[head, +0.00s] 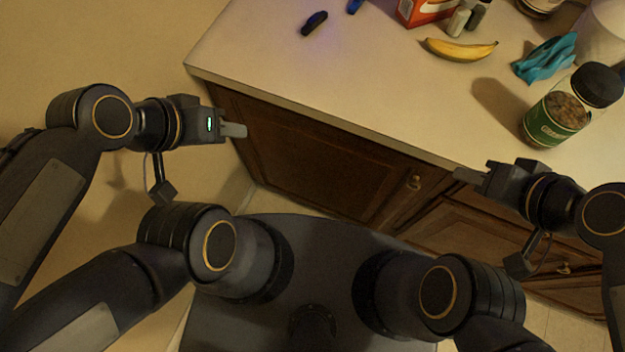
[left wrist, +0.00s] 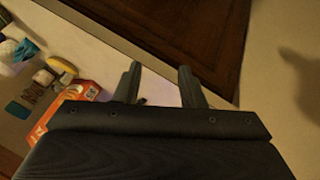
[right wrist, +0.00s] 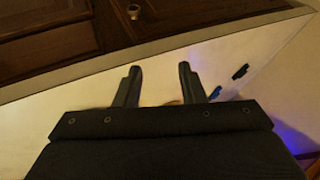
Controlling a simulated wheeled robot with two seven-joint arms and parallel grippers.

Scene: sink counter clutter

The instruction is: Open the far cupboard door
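A dark brown wooden cupboard door (head: 310,165) on the left of the counter front looks shut. Its round brass knob (head: 414,182) is near its right edge. A second wooden front (head: 482,232), with a brass knob (head: 563,268), lies further right. My left gripper (head: 240,130) is open and empty beside the counter's left corner; dark panelled wood (left wrist: 175,30) shows beyond its fingers in the left wrist view. My right gripper (head: 462,174) is open and empty near the counter's front edge, right of the first knob. A knob (right wrist: 133,11) shows in the right wrist view, apart from the fingers.
The pale countertop (head: 300,80) holds a banana (head: 461,50), a jar with a black lid (head: 560,118), a blue-green cloth-like item (head: 545,58), a red box (head: 425,10) and a small dark object (head: 314,23). The counter's left part is mostly clear.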

